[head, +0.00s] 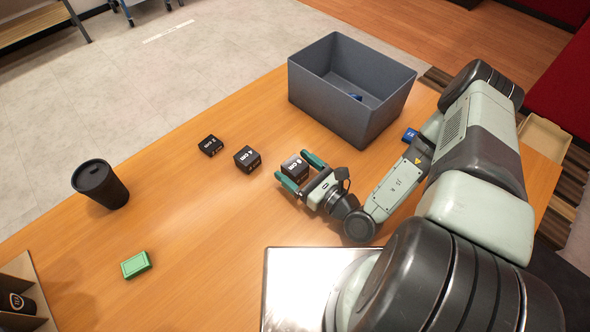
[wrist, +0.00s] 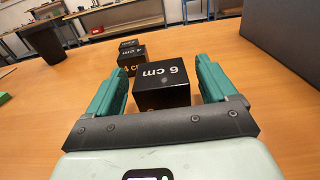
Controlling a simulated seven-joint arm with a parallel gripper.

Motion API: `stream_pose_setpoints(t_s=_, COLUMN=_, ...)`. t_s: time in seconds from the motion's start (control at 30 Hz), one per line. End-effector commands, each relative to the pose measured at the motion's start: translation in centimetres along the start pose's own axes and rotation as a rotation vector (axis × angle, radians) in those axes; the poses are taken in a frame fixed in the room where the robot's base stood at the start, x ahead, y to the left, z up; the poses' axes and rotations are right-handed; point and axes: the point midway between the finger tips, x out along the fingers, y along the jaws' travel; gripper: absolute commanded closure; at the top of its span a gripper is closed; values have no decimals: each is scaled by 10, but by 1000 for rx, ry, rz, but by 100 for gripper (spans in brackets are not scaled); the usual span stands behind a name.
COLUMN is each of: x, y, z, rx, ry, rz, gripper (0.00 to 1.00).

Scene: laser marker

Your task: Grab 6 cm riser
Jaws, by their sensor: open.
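The 6 cm riser (head: 295,168) is a black block with white lettering, standing on the wooden table. In the wrist view the 6 cm riser (wrist: 162,83) sits upright between the two green fingers, its "6 cm" label on top. My gripper (head: 301,172) is open around it, one finger on each side. In the wrist view my gripper (wrist: 160,82) shows a gap on both sides of the block. The 4 cm riser (head: 247,159) and the smaller 2 cm riser (head: 210,145) stand in a row to the left, beyond it in the wrist view.
A grey bin (head: 345,108) with a small blue item inside stands behind my gripper. A black cup (head: 100,184) and a green box (head: 136,265) are at the left. A blue item (head: 410,135) lies near my arm. The table's middle front (head: 205,240) is clear.

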Motion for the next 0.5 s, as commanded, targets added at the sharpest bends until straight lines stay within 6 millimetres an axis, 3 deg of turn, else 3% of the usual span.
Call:
stream_pose_setpoints(t_s=0.2, x=25, y=-1, z=1, rx=0, ry=0, rz=2, gripper=15)
stream_pose_setpoints(t_s=0.43, x=27, y=-1, z=1, rx=0, ry=0, rz=1, gripper=15)
stream_pose_setpoints(t_s=0.5, x=27, y=-1, z=1, rx=0, ry=0, rz=1, gripper=23)
